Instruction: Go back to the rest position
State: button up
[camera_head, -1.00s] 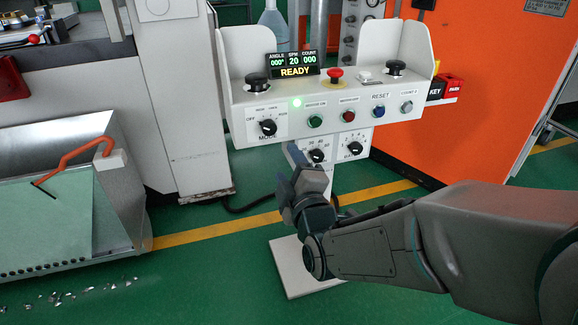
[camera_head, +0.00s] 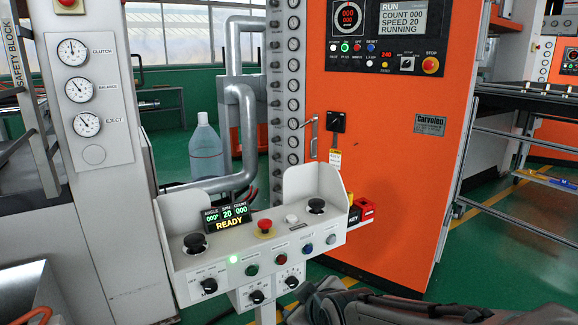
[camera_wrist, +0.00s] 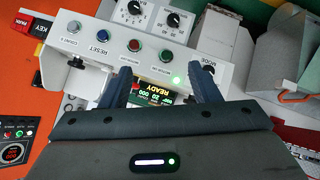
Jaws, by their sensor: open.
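My gripper (camera_wrist: 163,90) shows in the wrist view with its two dark fingers apart and nothing between them. Behind the fingers is the white control stand (camera_wrist: 100,45), seen upside down. In the head view my arm is at the lower right, in front of and below the control stand (camera_head: 190,265), and the fingertips cannot be made out there. The stand's display (camera_head: 227,216) reads READY, and a green light (camera_head: 233,259) glows on its panel. A red mushroom button (camera_head: 265,226) sits between two black palm buttons.
An orange cabinet (camera_head: 400,170) with a panel reading RUNNING stands at the right. A grey column with gauges (camera_head: 86,89) stands at the left. A clear bottle (camera_head: 206,150) is behind the stand. Red and black key boxes (camera_head: 362,211) sit at the stand's right.

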jog(key=s+d+r+m+g+h+p, duration=0.3)
jog(key=s+d+r+m+g+p, duration=0.3)
jog(key=s+d+r+m+p, duration=0.3)
jog(key=s+d+r+p, duration=0.3)
jog(key=s+r+p, duration=0.1)
jog(key=shift+s+r+m+g+p, duration=0.3)
jog(key=shift+r+m+g+p, duration=0.05)
jog(key=shift+r+m+g, duration=0.05)
